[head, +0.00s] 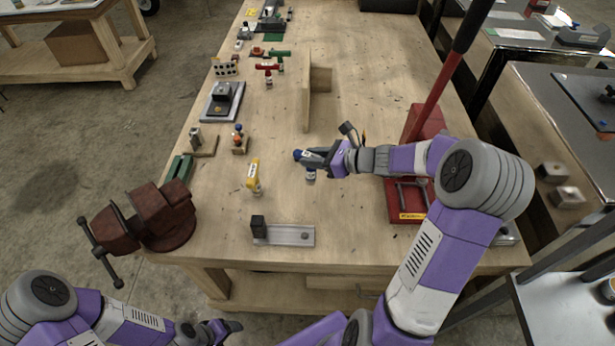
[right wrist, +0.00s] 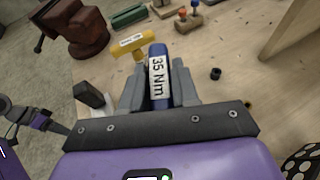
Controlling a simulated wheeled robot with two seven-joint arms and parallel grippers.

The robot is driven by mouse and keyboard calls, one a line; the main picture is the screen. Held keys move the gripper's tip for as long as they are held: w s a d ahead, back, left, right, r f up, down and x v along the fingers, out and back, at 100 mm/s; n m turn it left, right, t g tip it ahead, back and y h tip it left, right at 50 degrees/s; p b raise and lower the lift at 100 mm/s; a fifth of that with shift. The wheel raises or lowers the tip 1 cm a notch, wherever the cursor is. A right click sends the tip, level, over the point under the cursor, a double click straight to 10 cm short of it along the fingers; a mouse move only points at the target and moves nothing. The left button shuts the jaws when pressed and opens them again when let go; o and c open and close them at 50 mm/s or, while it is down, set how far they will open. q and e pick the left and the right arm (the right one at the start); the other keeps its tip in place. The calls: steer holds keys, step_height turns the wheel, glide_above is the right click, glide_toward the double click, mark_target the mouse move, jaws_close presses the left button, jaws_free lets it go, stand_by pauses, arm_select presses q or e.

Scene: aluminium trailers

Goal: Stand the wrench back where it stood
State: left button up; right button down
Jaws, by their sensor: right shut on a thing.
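My right gripper (head: 318,157) is shut on a blue wrench (head: 298,155) above the middle of the bench. In the right wrist view, the wrench (right wrist: 158,75) lies between the fingers (right wrist: 158,88) with a white "35 Nm" label facing the camera. Its lower part shows below the gripper in the head view; whether it touches the bench I cannot tell. A yellow T-handled tool (head: 254,176) stands to the left, apart from it. A small dark ring or hole (right wrist: 215,73) shows on the bench to the right. My left gripper (head: 222,329) is low, off the bench's front edge; its jaws are unclear.
The wooden bench (head: 350,225) carries a dark red vise (head: 160,215) at front left and a metal bar with a black block (head: 290,236) at the front. A red press (head: 425,125) stands right, behind my right arm. An upright wooden board (head: 307,90) stands behind the gripper.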

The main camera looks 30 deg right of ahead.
mark_target(313, 174)
step_height(313, 174, down, 7)
steer(key=shift+r+b, duration=0.2)
steer(key=shift+b, duration=0.55)
steer(key=shift+f, duration=0.15)
steer(key=shift+f, duration=0.15)
steer(key=c, duration=0.8)
jaws_free()
steer(key=shift+c, duration=0.2)
